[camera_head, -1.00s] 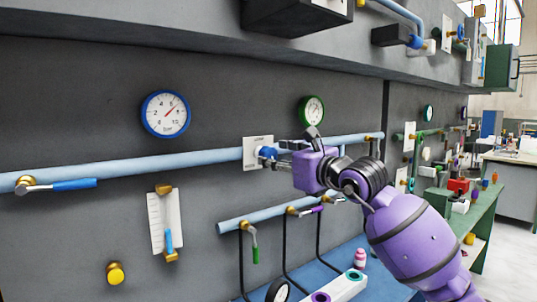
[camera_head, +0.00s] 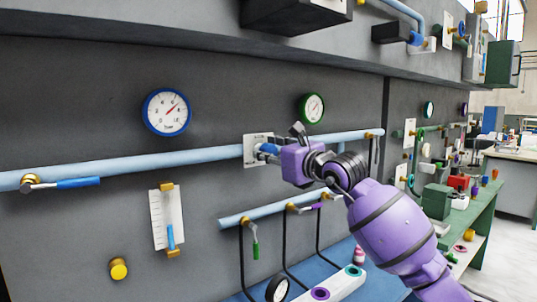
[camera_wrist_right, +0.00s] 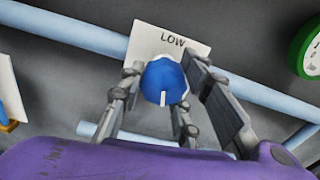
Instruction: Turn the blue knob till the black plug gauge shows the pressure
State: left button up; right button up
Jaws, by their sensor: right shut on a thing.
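The blue knob (camera_wrist_right: 163,82) sits in front of a white plate marked LOW (camera_wrist_right: 170,42), on the light blue pipe. A white mark on the knob points down in the right wrist view. My right gripper (camera_wrist_right: 160,90) is shut on the knob, one finger on each side of it. In the head view the gripper (camera_head: 273,152) hides part of the knob. A black-rimmed gauge (camera_head: 277,289) is low in the head view, cut by the bottom edge, its reading too small to make out. My left gripper is not in view.
A blue-rimmed gauge (camera_head: 166,112) and a green-rimmed gauge (camera_head: 312,107) hang on the wall above the pipe. A blue lever (camera_head: 78,183) is at the left.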

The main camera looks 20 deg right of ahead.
jog(key=shift+a+f+n, duration=0.1)
jog(key=shift+a+n, duration=0.05)
jog(key=shift+n, duration=0.45)
jog(key=o, duration=1)
jog(key=shift+o, duration=0.3)
jog(key=shift+a, duration=0.1)
jog(key=shift+s, duration=0.1)
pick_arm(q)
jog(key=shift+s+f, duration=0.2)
pick_arm(e)
jog(key=v, duration=1.2)
